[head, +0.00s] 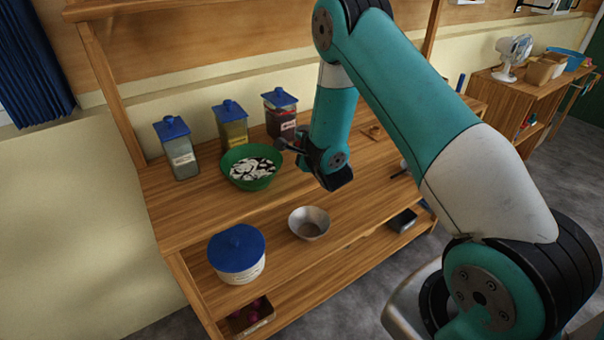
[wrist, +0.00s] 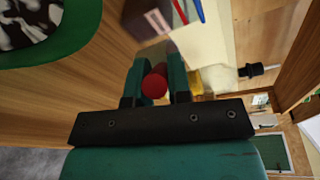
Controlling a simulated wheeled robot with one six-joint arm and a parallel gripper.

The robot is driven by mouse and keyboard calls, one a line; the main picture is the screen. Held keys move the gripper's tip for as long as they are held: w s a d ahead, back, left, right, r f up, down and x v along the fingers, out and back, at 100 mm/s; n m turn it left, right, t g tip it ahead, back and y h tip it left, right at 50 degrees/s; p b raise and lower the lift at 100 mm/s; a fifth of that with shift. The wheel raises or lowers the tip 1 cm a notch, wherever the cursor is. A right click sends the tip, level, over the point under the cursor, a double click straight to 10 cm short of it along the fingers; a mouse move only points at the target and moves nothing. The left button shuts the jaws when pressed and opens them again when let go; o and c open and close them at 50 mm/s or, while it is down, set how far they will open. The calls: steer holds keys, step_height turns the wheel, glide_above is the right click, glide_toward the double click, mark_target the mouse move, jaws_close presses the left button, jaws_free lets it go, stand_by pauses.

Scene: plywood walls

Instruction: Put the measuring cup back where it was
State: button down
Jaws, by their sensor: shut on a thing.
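My gripper (head: 304,150) is above the wooden worktop, just right of the green bowl. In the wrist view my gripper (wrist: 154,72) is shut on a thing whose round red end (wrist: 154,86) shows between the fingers. It seems to be the measuring cup's handle; the rest is hidden there. In the head view a small dark rounded part, apparently the measuring cup (head: 281,145), sticks out left of my gripper, near the bowl's right rim. Whether it touches the rim I cannot tell.
The green bowl (head: 229,174) holds black-and-white pieces. Three blue-lidded jars (head: 182,160) stand behind it. A metal bowl (head: 309,223) and a blue-lidded tub (head: 237,258) sit on the lower front shelf. A small wooden piece (head: 375,133) lies right of my arm. The front left worktop is clear.

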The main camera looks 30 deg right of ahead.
steer(key=shift+f+b, duration=1.4)
steer(key=shift+f, duration=1.25)
